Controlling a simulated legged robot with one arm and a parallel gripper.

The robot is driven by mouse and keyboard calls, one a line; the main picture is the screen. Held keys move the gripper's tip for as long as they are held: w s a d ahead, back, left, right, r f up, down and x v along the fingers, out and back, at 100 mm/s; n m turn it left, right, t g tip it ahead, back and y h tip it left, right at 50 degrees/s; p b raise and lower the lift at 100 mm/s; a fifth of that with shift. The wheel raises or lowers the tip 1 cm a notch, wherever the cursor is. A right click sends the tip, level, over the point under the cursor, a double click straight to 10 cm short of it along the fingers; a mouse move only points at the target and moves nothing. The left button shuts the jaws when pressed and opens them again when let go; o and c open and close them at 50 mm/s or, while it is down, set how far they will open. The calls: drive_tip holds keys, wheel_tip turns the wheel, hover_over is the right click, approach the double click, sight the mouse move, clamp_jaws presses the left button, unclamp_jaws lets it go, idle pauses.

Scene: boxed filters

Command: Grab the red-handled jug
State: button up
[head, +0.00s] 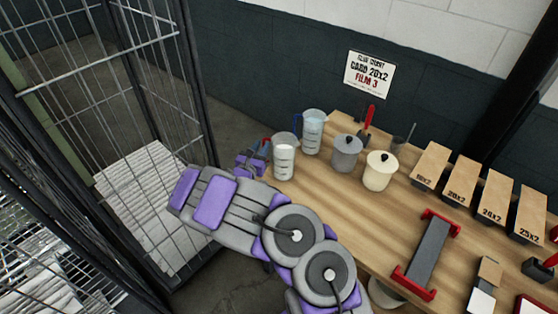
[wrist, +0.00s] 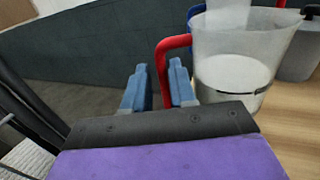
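The red-handled jug (head: 284,160) is a clear measuring jug standing upright at the table's left edge. In the wrist view the jug (wrist: 232,62) is close on the right, and its red handle (wrist: 163,75) points left. My gripper (wrist: 160,64) is open, with blue fingers pointing forward. The handle's upright part shows between the two fingers, nearer the right one, which lines up with the gap between handle and jug. A gap shows at the left finger; contact on the right is unclear. In the head view my gripper (head: 257,158) is just left of the jug.
A second jug (head: 313,132) stands just behind, with a blue handle (wrist: 196,12). A grey lidded pot (head: 346,154) and a cream one (head: 380,171) stand to the right. Several filter boxes (head: 462,180) line the wooden table (head: 340,205). A wire cage (head: 150,95) is at left.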

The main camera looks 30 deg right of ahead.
drive_tip(key=x, duration=0.4)
drive_tip(key=shift+s+d+f+b, duration=0.1)
drive_tip(key=shift+d+f+b, duration=0.05)
drive_tip(key=shift+d+b, duration=0.3)
drive_tip(key=shift+a, duration=0.8)
drive_tip(key=shift+c, duration=0.4)
drive_tip(key=shift+a, duration=0.1)
drive_tip(key=shift+c, duration=0.7)
drive_tip(key=shift+d, duration=0.2)
drive_tip(key=shift+c, duration=0.8)
drive_tip(key=shift+d, duration=0.55)
clamp_jaws()
drive_tip(key=shift+a, duration=0.3)
